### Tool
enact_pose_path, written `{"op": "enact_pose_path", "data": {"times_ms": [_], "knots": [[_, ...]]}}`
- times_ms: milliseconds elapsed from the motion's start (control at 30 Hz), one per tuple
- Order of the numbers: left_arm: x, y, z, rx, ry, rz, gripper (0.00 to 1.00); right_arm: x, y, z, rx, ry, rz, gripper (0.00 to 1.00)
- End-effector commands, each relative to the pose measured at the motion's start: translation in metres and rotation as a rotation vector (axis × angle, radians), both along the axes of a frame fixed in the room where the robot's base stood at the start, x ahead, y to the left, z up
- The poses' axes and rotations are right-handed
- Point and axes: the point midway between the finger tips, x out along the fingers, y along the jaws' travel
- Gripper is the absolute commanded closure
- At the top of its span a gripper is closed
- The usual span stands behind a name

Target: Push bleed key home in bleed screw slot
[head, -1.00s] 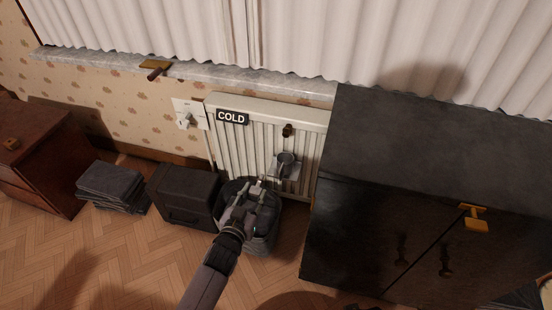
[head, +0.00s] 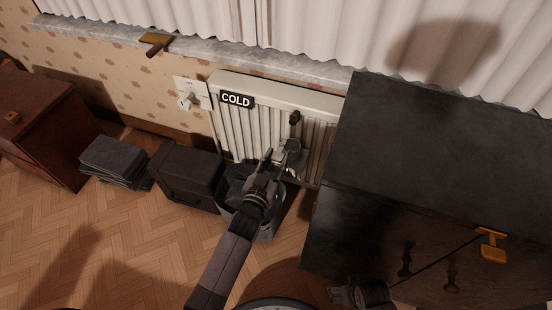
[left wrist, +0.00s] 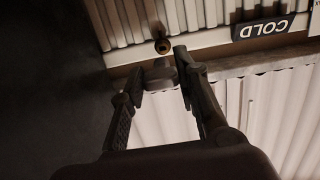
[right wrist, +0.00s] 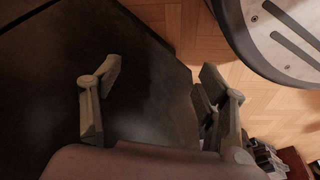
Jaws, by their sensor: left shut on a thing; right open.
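The brass bleed screw (head: 295,118) sticks out of the white radiator (head: 323,133), right of the COLD label. It also shows in the left wrist view (left wrist: 162,46). My left gripper (head: 278,157) is in front of the radiator, below the screw in the head view. In the left wrist view its fingers (left wrist: 160,75) are shut on a dark grey piece, seemingly the bleed key (left wrist: 159,72). The key looks close to the screw but apart from it; its tip is not clear. My right gripper (head: 342,293) is open and empty by the dark cabinet (right wrist: 155,110).
The dark cabinet (head: 430,150) stands close at the radiator's right. A black box (head: 187,178) and stacked dark items (head: 115,160) stand to the left. Wooden floor (head: 130,245) is clear in front.

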Motion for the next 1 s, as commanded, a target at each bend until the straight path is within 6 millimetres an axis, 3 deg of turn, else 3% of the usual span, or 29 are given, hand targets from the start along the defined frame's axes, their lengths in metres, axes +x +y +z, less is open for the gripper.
{"op": "enact_pose_path", "data": {"times_ms": [33,600,1000], "knots": [[0.002,-0.001,-0.001,-0.001,-0.001,0.000,0.97,0.001,0.001,-0.003,0.001,0.002,0.000,0.32],[0.042,-0.013,-0.001,-0.002,0.000,0.000,0.97,0.019,0.002,0.053,0.003,-0.031,-0.005,0.32],[0.053,-0.017,0.000,-0.001,0.000,0.000,0.97,0.021,0.002,0.073,0.003,-0.038,-0.007,0.32]]}}
